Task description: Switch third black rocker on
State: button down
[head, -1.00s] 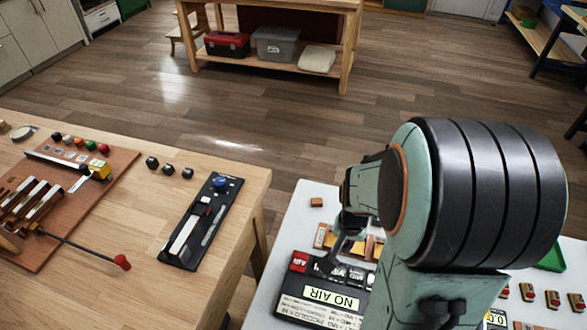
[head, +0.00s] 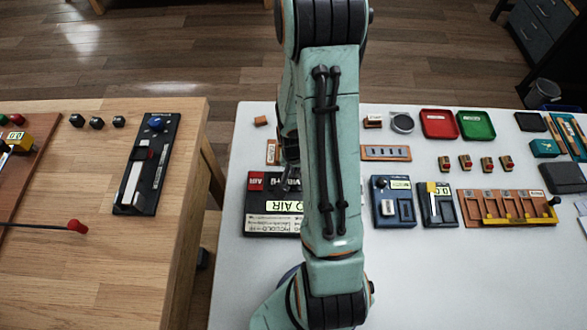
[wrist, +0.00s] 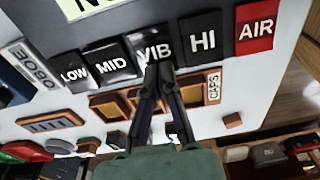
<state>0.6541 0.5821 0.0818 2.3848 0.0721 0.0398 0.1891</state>
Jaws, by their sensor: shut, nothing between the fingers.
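A row of rockers shows in the wrist view. From the left these are black LOW (wrist: 73,74), black MID (wrist: 111,63), black VIB (wrist: 153,46), black HI (wrist: 205,35) and red AIR (wrist: 254,25). MID looks glossier and tilted differently from its neighbours. My gripper (wrist: 158,72) is shut and empty, its fingertips at the lower edge of VIB, which they partly cover. I cannot tell whether they touch it. In the head view, the black panel (head: 262,222) with a pale label is partly hidden by my arm, as are most of the rockers.
An orange-brown part marked CAPS (wrist: 213,86) lies beside the rocker row. A slotted orange strip (head: 386,153), a blue switch box (head: 393,222) and red (head: 439,124) and green (head: 477,125) trays share the white table. A wooden table (head: 90,270) stands at the left.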

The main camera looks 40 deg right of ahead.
jog(key=shift+w+d+f, duration=0.1)
jog(key=shift+f, duration=0.1)
jog(key=shift+g, duration=0.3)
jog(key=shift+s+a+r, duration=0.3)
jog(key=shift+s+a, duration=0.25)
notch_tip(320, 180, up, 14)
jog(key=w+d, duration=0.1)
jog(key=shift+w+d, duration=0.2)
dwell(0.6)
